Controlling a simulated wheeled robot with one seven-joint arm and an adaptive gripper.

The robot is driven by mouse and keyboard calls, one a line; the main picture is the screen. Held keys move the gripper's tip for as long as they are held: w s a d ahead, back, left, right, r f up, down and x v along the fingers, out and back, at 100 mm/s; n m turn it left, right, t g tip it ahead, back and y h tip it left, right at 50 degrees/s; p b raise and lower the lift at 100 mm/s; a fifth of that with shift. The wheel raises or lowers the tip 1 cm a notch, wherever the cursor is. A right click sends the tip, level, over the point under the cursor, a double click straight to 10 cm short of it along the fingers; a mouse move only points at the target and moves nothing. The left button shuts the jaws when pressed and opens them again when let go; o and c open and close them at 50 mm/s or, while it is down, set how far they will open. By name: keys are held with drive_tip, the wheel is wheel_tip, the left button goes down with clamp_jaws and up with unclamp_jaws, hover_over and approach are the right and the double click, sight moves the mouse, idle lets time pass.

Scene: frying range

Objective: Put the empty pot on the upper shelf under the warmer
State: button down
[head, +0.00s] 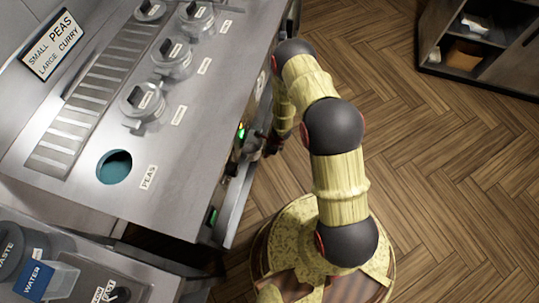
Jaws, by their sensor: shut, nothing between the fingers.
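Several lidded metal pots sit in the top of the steel warmer (190,120); the nearest lidded pot (142,103) is beside an open round well (115,167) with a teal inside. A label reading PEAS (148,177) is beside that well. I cannot tell an empty pot apart from the others. My gripper (268,146) is low at the warmer's front side, partly hidden by my arm and the counter edge. It is shut and empty. The upper shelf under the warmer is hidden below the counter top.
A sign (50,45) reads SMALL PEAS, LARGE CURRY. A slatted grate (92,95) runs behind the pots. Bins marked WASTE (12,250) and WATER (45,278) stand at bottom left. A dark shelf unit (480,45) is at top right. The wood floor (440,180) is clear.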

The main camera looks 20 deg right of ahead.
sight(250, 147)
drive_tip(key=shift+w+a, duration=0.6)
drive_tip(key=shift+a, duration=0.2)
drive_tip(key=shift+w+a, duration=0.55)
drive_tip(key=shift+a, duration=0.2)
